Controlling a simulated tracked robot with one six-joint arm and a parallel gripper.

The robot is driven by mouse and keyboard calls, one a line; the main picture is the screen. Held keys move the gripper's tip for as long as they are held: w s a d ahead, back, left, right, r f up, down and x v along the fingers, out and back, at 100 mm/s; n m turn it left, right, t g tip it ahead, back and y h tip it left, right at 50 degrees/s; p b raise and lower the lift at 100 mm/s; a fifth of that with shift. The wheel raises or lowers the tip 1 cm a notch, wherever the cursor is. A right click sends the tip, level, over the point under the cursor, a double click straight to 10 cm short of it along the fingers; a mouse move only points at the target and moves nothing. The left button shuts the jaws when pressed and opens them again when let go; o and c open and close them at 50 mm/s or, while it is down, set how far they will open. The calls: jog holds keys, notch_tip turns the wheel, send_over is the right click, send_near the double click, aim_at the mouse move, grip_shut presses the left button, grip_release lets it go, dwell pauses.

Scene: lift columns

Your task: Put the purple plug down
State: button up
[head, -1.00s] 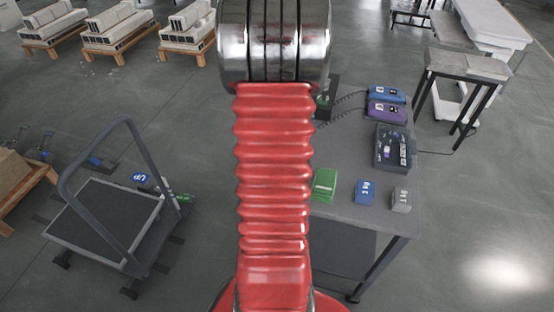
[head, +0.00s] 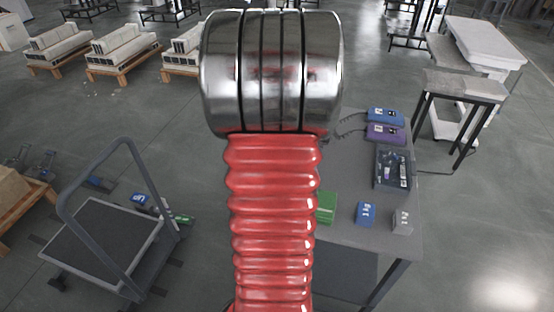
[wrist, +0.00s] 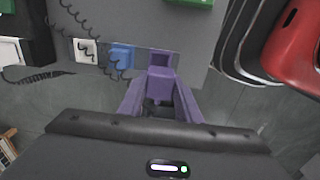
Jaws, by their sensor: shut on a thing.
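My gripper (wrist: 160,100) shows in the wrist view, its fingers shut on the purple plug (wrist: 160,86). The plug is held above grey surfaces; I cannot tell its exact height or whether it touches anything. In the head view my arm hides the gripper and the plug. A purple box with a coiled cord (head: 385,133) lies at the back of the grey table (head: 345,165).
A blue box (head: 385,115) lies behind the purple one. A dark tray (head: 392,168) of small items is nearby. Green (head: 326,207), blue (head: 366,214) and grey (head: 402,222) blocks stand on the table's front. A cart (head: 105,232) stands left.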

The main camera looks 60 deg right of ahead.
dwell(0.4)
jog(key=w+a+f, duration=0.5)
jog(key=w+a, duration=0.3)
jog(key=w, duration=0.3)
jog(key=w+a+f, duration=0.5)
jog(key=w+a, duration=0.2)
jog(key=w, duration=0.4)
jog(key=w+a+f, duration=0.3)
jog(key=a, duration=0.6)
jog(key=w+a+f+m, duration=0.1)
jog(key=w+a+f, duration=0.2)
jog(key=a, duration=0.7)
jog(key=w+a+f, duration=0.3)
jog(key=a+f, duration=0.1)
jog(key=a, duration=0.5)
jog(key=shift+a+f+m, duration=0.35)
jog(key=shift+m, duration=0.05)
jog(key=shift+s, duration=0.1)
